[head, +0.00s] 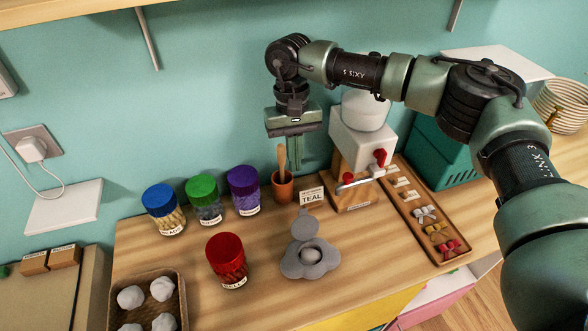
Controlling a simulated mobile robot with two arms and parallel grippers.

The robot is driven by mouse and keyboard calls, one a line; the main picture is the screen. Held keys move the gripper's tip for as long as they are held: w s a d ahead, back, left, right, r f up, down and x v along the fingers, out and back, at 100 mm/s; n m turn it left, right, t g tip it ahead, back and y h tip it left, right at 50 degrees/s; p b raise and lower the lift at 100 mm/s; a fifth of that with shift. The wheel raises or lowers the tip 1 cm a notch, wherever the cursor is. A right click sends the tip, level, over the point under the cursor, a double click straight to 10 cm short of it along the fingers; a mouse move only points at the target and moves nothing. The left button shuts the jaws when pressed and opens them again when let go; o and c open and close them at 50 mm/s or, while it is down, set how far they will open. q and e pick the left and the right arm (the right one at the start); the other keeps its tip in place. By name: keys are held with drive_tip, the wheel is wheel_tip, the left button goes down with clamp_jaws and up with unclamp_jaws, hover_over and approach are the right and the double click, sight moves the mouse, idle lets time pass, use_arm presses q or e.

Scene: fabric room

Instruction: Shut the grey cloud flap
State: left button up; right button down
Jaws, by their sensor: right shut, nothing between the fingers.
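The grey cloud (306,264) is a lobed container on the wooden counter, near the middle of the head view. Its round grey flap (305,226) stands open at the back of the cloud, tilted up. A round opening shows in the top of the cloud, with a pale rounded thing inside. My right gripper (294,160) is shut and empty, pointing down. It is above and behind the cloud, in front of the teal wall, apart from the flap. My left gripper is not in view.
A clay pot with wooden utensils (283,187) stands close below my right gripper. A TEAL sign (312,196) and a white dispenser (358,145) stand to the right. Jars with blue (160,203), green (203,192), purple (243,185) and red (226,255) lids stand left of the cloud.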

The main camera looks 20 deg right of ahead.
sight(304, 225)
use_arm(q)
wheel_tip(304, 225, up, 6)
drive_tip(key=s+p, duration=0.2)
drive_tip(key=p, duration=0.3)
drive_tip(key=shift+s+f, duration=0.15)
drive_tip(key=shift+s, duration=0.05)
use_arm(e)
drive_tip(key=s+f, duration=0.5)
drive_tip(key=f, duration=0.2)
drive_tip(key=shift+s+a, duration=0.15)
drive_tip(key=shift+s, duration=0.05)
